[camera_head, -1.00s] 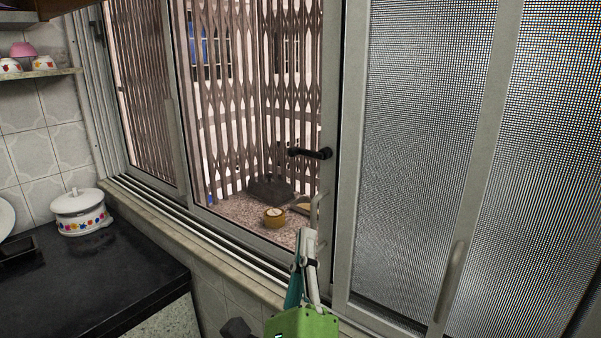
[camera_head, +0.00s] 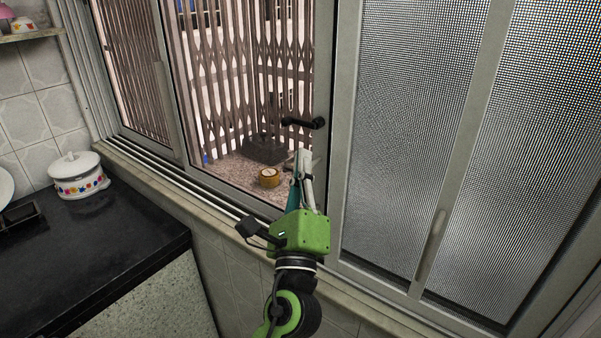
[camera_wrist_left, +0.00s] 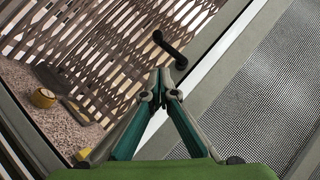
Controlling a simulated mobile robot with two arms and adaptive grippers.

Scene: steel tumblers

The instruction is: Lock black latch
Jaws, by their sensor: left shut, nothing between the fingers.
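The black latch (camera_head: 303,123) is mounted on the grey frame of the sliding window, lying nearly level in the head view. It also shows in the left wrist view (camera_wrist_left: 170,49), above the fingertips. My left gripper (camera_head: 304,154) is shut and empty. Its tips point up and sit a little below the latch in the head view, apart from it in the picture. In the left wrist view its closed fingertips (camera_wrist_left: 160,76) are near the lower end of the latch, with a small gap. My right gripper is not in view.
Mesh screen panels (camera_head: 410,130) with a pale handle (camera_head: 431,246) fill the right. A black counter (camera_head: 90,235) with a white pot (camera_head: 78,176) is at the left. A folding grille (camera_head: 250,70) and a small yellow pot (camera_head: 270,178) are behind the glass.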

